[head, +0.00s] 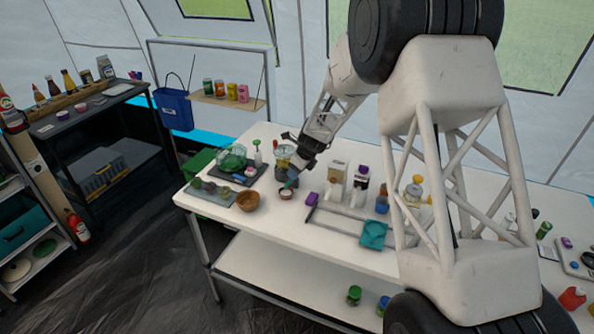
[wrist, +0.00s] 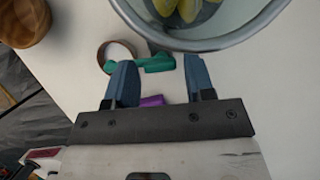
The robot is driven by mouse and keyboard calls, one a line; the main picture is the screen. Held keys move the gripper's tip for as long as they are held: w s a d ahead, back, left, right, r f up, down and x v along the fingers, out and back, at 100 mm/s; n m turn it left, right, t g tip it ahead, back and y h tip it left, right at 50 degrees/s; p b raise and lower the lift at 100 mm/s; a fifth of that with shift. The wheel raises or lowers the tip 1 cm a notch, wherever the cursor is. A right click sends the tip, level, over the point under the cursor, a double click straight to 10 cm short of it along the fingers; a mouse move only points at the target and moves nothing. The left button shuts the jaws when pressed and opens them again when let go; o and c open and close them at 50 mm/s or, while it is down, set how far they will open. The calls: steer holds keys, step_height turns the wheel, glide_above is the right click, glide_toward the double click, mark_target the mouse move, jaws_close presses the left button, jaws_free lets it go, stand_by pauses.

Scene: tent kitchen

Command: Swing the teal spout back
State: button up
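The teal spout (wrist: 158,63) shows in the wrist view just below the rim of a round container (wrist: 215,42) with yellow-green pieces inside. Its left part is partly hidden by a finger. In the head view, a small teal piece (head: 292,183) shows beside my gripper (head: 299,168), at the container's base. My gripper also shows in the wrist view (wrist: 160,70), with its two blue fingers wide apart and nothing clamped between them. The spout lies around and ahead of the fingertips; I cannot tell whether a finger touches it.
A small brown-rimmed round dish (wrist: 103,48) is left of the spout. A wooden bowl (head: 248,201) stands near the table's left front edge. A purple item (head: 311,199) lies right of the gripper. Boxes and bottles stand farther right.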

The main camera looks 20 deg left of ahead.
jaws_close()
steer(key=shift+n, duration=0.4)
steer(key=shift+w+n+g+h, duration=0.15)
steer(key=shift+n+g, duration=0.4)
steer(key=shift+n, duration=0.75)
steer(key=shift+w+n+g+h, duration=0.15)
steer(key=shift+n+g, duration=0.4)
steer(key=shift+n, duration=0.75)
steer(key=shift+s, duration=0.1)
steer(key=shift+o, duration=1.3)
jaws_free()
